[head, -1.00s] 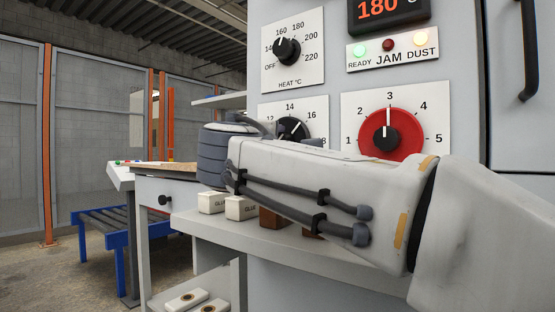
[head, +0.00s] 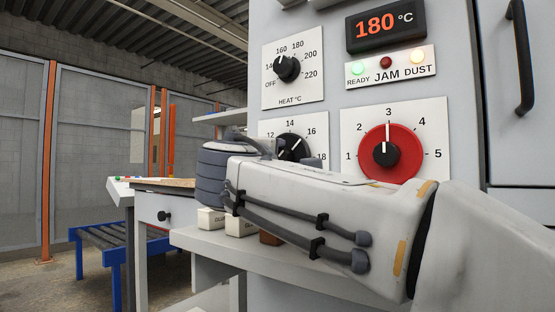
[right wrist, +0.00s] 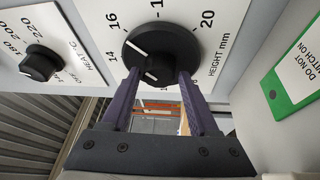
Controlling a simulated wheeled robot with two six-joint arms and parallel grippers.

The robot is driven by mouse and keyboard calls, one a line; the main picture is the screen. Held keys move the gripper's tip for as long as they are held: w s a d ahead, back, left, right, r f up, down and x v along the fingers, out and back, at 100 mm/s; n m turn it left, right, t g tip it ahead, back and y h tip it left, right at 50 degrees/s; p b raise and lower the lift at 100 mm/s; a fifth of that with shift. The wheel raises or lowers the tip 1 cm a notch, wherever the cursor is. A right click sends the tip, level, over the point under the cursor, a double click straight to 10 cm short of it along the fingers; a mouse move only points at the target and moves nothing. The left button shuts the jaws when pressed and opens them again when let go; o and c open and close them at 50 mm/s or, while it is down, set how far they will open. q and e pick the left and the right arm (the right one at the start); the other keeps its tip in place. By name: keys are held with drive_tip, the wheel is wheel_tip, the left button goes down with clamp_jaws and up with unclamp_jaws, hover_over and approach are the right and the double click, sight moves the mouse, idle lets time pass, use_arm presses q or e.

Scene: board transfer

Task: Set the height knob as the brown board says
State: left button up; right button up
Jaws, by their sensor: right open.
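The height knob (head: 292,147) is black, on a white dial plate; its lower part is hidden behind my right gripper (head: 268,147) in the head view. In the right wrist view the height knob (right wrist: 168,52) shows a white pointer mark turned towards 16. The right gripper (right wrist: 157,78) is open, its two purple fingers at the near edge of the knob, one towards each side. I cannot tell whether they touch it. I cannot make out a brown board with a marking. My left gripper is out of view.
The display (head: 386,26) reads 180 °C. White glue blocks (head: 240,229) and a brown block (head: 270,238) are on the shelf below. A green-edged sign (right wrist: 292,75) hangs nearby.

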drive_tip(key=p+v, duration=0.2)
drive_tip(key=v, duration=0.8)
drive_tip(key=shift+s, duration=0.15)
drive_tip(key=s+d+r+m+g+y+p, duration=0.2)
drive_tip(key=s+g+p, duration=0.4)
drive_tip(key=p, duration=1.3)
drive_tip(key=s+d+r+m+g+y+p, duration=0.1)
drive_tip(key=s+r+g+p, duration=0.4)
drive_tip(key=p, duration=1.4)
drive_tip(key=s+d+r+m+g+y+p, duration=0.2)
drive_tip(key=s+g+p, duration=0.5)
drive_tip(key=p, duration=1.2)
drive_tip(key=s+d+r+m, duration=0.1)
drive_tip(key=s+d+r, duration=0.1)
drive_tip(key=s, duration=0.1)
drive_tip(key=shift+s+m+g+y, duration=0.3)
drive_tip(key=shift+s, duration=0.1)
